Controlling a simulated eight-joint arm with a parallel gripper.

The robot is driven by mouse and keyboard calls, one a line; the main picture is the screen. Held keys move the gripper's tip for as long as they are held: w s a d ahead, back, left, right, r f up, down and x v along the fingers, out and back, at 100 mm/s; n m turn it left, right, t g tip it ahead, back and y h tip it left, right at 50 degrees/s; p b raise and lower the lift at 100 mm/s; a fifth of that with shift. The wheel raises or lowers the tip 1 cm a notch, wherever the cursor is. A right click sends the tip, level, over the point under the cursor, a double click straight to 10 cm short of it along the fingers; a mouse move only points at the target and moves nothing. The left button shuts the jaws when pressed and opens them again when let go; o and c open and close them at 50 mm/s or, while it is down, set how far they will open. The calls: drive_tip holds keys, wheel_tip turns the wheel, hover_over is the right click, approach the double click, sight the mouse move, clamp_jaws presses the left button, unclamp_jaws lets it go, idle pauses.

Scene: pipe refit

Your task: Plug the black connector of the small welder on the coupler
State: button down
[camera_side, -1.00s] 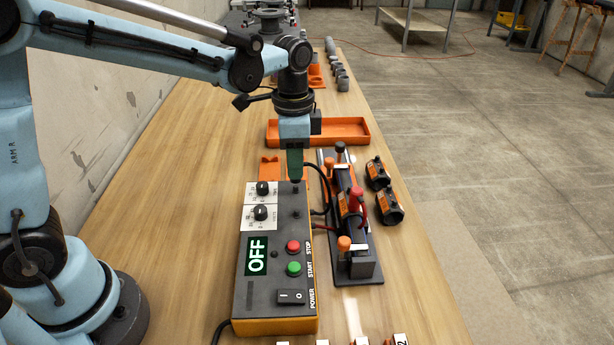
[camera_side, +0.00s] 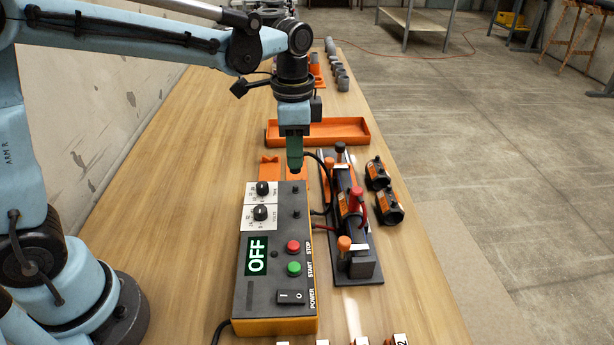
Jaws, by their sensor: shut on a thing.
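The small welder (camera_side: 275,290) is a dark box with an orange base, an OFF display, two dials and red and green buttons. My gripper (camera_side: 294,168) is above its far end, shut on the small black connector (camera_side: 295,172), which my fingers mostly hide. A black cable (camera_side: 328,185) loops from the welder's right side up toward my gripper. The coupler (camera_side: 343,207), black with an orange label, sits around the dark pipe in the clamp, right of the welder. A red connector (camera_side: 356,198) stands at the coupler, with a red cable (camera_side: 322,227) from the welder.
An orange tray (camera_side: 340,131) lies behind, and an orange holder (camera_side: 270,168) is left of my gripper. The wooden table's left side is clear.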

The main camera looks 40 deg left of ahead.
sight(350, 187)
drive_tip(key=shift+d, duration=0.1)
drive_tip(key=shift+w+d+r+n, duration=0.15)
drive_tip(key=shift+w+d+n, duration=0.25)
drive_tip(key=shift+n, duration=0.5)
drive_tip(key=w+d+n, duration=0.1)
drive_tip(key=d+n, duration=0.1)
drive_tip(key=n, duration=0.3)
drive_tip(key=w+d+r+n, duration=0.1)
drive_tip(key=w+d+n, duration=0.1)
drive_tip(key=n, duration=0.3)
drive_tip(key=w+d+n, duration=0.2)
drive_tip(key=d+n, duration=0.1)
drive_tip(key=n, duration=0.3)
drive_tip(key=shift+w+d+r, duration=0.15)
drive_tip(key=shift+d+r, duration=0.15)
drive_tip(key=shift+r, duration=0.05)
drive_tip(key=shift+f, duration=1.7)
drive_tip(key=shift+f, duration=0.4)
drive_tip(key=shift+f, duration=0.35)
drive_tip(key=shift+f, duration=0.6)
